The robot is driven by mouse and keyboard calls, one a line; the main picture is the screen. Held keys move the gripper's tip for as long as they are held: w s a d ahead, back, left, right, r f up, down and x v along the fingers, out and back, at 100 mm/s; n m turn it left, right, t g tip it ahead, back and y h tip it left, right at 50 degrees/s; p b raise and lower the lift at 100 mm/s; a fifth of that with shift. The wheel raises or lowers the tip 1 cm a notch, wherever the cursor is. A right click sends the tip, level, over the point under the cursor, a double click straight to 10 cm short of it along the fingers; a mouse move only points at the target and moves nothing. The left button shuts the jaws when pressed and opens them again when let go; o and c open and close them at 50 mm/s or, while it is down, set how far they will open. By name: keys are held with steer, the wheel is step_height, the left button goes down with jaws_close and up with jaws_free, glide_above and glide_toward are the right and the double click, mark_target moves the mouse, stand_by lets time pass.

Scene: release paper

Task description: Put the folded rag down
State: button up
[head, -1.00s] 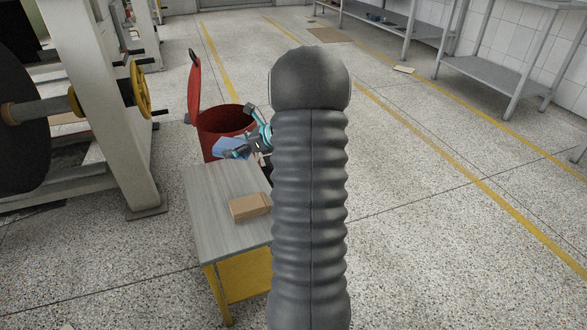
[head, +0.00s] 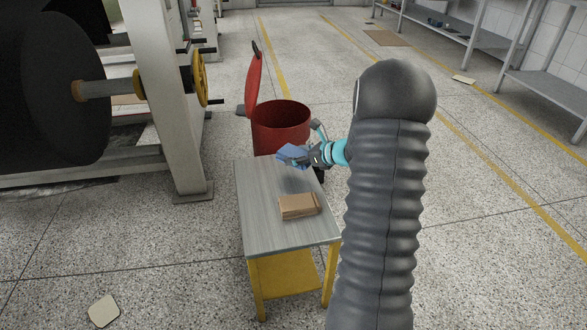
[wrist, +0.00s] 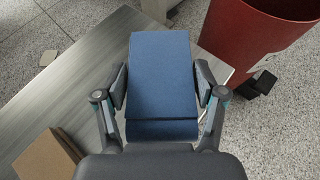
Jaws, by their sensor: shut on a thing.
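The folded rag (wrist: 162,75) is blue and lies between my gripper's fingers in the wrist view. It also shows as a small blue shape in the head view (head: 291,152). My gripper (wrist: 160,88) is shut on it, with one finger at each side. In the head view my gripper (head: 308,155) is over the far part of the small table (head: 262,205), close to the red bin. The rag appears held above the tabletop; the exact gap is hard to tell. My arm hides part of the scene to the right.
A brown box (head: 299,206) sits on the table's near half. The red bin (head: 281,130) stands open just behind the table, its lid raised at left. A machine with a large dark roll (head: 50,90) is at left. The tabletop left of the box is clear.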

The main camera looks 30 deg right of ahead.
mark_target(293, 173)
steer(key=shift+w+a+f, duration=0.25)
steer(key=shift+a+f, duration=0.15)
steer(key=shift+a, duration=0.1)
steer(key=shift+f+b, duration=0.3)
steer(key=shift+f, duration=1.7)
steer(key=shift+f, duration=0.2)
steer(key=o, duration=1.1)
steer(key=shift+r, duration=0.1)
steer(key=shift+r, duration=0.1)
